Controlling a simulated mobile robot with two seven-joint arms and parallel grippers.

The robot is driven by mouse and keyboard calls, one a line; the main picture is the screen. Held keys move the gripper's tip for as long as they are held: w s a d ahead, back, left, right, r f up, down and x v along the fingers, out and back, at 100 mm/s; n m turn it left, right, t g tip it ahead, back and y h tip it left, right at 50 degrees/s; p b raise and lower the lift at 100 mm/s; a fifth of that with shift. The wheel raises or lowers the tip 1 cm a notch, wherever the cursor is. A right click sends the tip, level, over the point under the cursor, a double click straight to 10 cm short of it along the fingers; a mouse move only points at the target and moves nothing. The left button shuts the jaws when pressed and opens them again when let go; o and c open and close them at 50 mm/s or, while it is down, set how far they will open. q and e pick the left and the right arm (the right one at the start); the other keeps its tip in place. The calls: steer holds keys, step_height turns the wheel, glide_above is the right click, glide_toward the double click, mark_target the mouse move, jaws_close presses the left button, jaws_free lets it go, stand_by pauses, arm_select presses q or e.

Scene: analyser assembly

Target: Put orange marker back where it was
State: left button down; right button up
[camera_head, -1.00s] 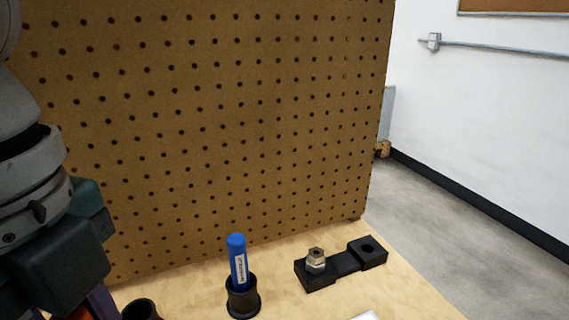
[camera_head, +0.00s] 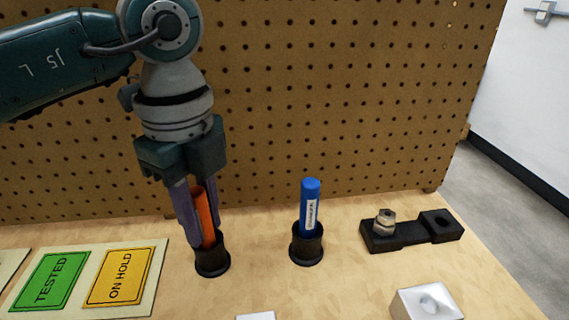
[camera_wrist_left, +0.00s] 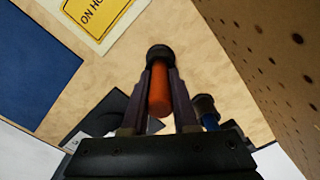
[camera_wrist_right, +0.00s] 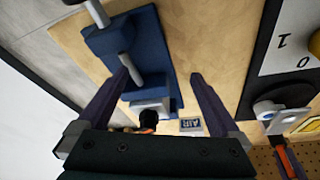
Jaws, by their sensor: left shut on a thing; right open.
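The orange marker (camera_head: 205,217) stands nearly upright, slightly tilted, with its lower end in or at the mouth of a black round holder (camera_head: 212,262). My left gripper (camera_head: 203,240) is shut on the marker from above. The left wrist view also shows the marker (camera_wrist_left: 159,92) between the two fingers, with the holder (camera_wrist_left: 160,52) at its far end. How deep the marker sits is hidden by the holder's rim. My right gripper (camera_wrist_right: 160,82) is open and empty, above a blue fixture with grey cylindrical parts (camera_wrist_right: 125,60).
A blue marker (camera_head: 310,205) stands in a second black holder (camera_head: 306,246) to the right. A black block with a metal fitting (camera_head: 410,232) lies further right. A card with TESTED and ON HOLD labels (camera_head: 150,300) lies at left. A pegboard (camera_head: 320,100) rises behind.

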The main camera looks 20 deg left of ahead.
arm_select(q)
steer(key=shift+f, duration=0.2)
arm_select(e)
steer(key=shift+f, duration=0.1)
arm_select(q)
steer(key=c, duration=0.7)
jaws_free()
